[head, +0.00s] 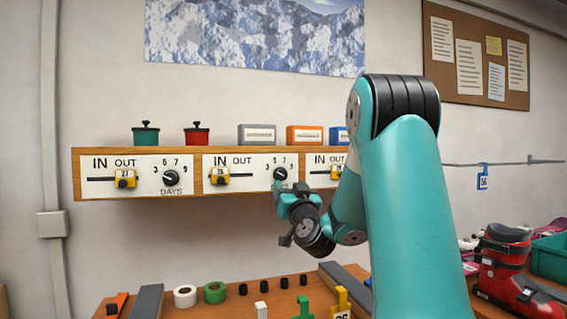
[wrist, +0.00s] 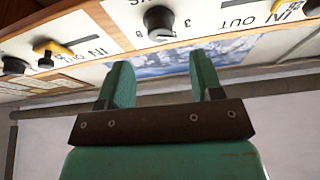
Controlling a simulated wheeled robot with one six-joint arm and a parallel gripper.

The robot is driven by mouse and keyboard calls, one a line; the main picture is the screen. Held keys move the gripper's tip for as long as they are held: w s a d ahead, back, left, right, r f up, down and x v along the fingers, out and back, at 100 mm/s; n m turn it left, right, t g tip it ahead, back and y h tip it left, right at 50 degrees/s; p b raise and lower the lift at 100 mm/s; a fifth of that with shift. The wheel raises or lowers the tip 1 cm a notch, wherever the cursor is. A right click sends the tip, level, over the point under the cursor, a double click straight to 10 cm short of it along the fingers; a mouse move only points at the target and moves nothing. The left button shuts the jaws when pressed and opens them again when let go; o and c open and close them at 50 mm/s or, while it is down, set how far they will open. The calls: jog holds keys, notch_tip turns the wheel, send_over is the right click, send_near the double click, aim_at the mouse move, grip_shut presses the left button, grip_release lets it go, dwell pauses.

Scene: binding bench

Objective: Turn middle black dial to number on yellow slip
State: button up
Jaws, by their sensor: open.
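The middle black dial (head: 280,174) is on the white middle panel (head: 240,186), with 3, 5, 7 and 9 around it and DAYS below. In the wrist view, which is upside down, the dial (wrist: 158,20) is ahead of the fingertips, with a gap between. My gripper (head: 283,188) is just below and in front of the dial; its fingers (wrist: 160,65) are open and empty. A yellow slip (head: 493,46) is pinned on the cork board; its writing is too small to read.
Left dial (head: 171,177) and yellow sliders (head: 125,179) share the wooden rail (head: 78,178). Small tins (head: 146,134) and boxes (head: 257,134) stand on top. Tape rolls (head: 215,292) and several small items lie on the bench below. My arm hides the right panel's end.

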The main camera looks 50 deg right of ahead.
aim_at(283, 176)
jog(key=p+x, duration=0.1)
jog(key=x, duration=0.1)
jog(key=p+x, duration=0.2)
jog(key=shift+w+r+p, duration=0.1)
jog(key=shift+r+p, duration=0.2)
jog(key=shift+r, duration=0.05)
jog(key=shift+w+d+r+p, duration=0.1)
jog(key=shift+w+d+p, duration=0.5)
jog(key=shift+w+p, duration=0.2)
jog(key=c, duration=0.9)
